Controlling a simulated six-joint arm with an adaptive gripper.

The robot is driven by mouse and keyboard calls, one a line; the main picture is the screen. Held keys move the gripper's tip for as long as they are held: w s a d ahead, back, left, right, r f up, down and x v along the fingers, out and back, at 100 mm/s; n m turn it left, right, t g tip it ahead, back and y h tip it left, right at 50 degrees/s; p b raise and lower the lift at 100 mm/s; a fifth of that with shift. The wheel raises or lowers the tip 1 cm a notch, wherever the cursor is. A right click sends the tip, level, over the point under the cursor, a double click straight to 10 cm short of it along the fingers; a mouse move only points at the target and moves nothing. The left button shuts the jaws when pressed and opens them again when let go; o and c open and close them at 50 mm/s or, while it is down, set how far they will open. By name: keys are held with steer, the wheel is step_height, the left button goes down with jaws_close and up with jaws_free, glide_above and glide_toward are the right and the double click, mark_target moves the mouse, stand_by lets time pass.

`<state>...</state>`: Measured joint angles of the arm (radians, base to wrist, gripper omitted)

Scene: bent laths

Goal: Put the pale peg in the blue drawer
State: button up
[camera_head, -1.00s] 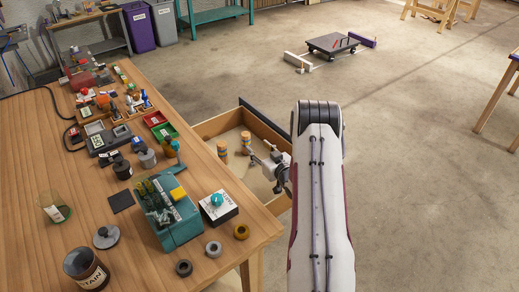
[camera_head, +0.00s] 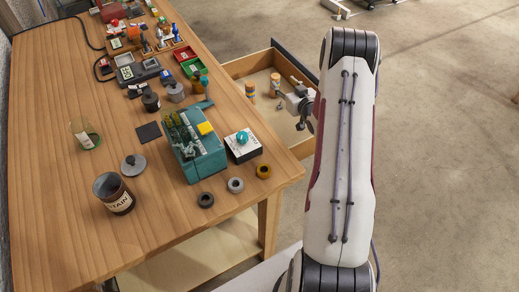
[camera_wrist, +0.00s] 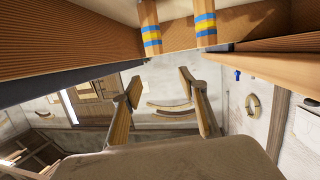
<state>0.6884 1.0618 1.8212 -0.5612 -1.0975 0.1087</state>
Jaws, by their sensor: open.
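The drawer (camera_head: 241,66) stands pulled out from the table's right side, with pale wooden walls and a dark front (camera_head: 292,62). Two upright wooden pegs with blue and yellow bands, one on the left (camera_head: 250,91) and one on the right (camera_head: 275,83), stand inside it. In the wrist view they show at the top edge, the left one (camera_wrist: 150,28) and the right one (camera_wrist: 205,20). I cannot tell whether either is the pale peg. My gripper (camera_head: 304,122) is over the drawer's right part, beside the pegs. In the wrist view its fingers (camera_wrist: 160,88) are apart with nothing between them.
A teal box (camera_head: 200,160), a white box with a teal knob (camera_head: 243,146), several rings and a stain jar (camera_head: 113,193) stand on the table (camera_head: 60,220). Trays and parts crowd its far end. The floor right of my arm is clear.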

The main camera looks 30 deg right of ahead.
steer(key=a+r+g, duration=0.1)
steer(key=a+r, duration=0.2)
steer(key=r, duration=0.4)
steer(key=a+r+g, duration=0.2)
steer(key=a+r, duration=0.2)
steer(key=r, duration=0.3)
steer(key=s+a+r+g, duration=0.2)
steer(key=s+a+r, duration=0.6)
steer(key=a+r, duration=0.25)
steer(key=s+a+r+g+y, duration=0.1)
steer(key=s+a, duration=0.5)
steer(key=s, duration=0.4)
steer(key=s+a+r+n+g, duration=0.1)
steer(key=s+a+g, duration=0.1)
steer(key=s+a, duration=0.4)
steer(key=s+a+r+g+y, duration=0.1)
steer(key=s+a, duration=0.5)
steer(key=s, duration=1)
steer(key=shift+s+r+n+y, duration=0.25)
steer(key=shift+n+y, duration=0.05)
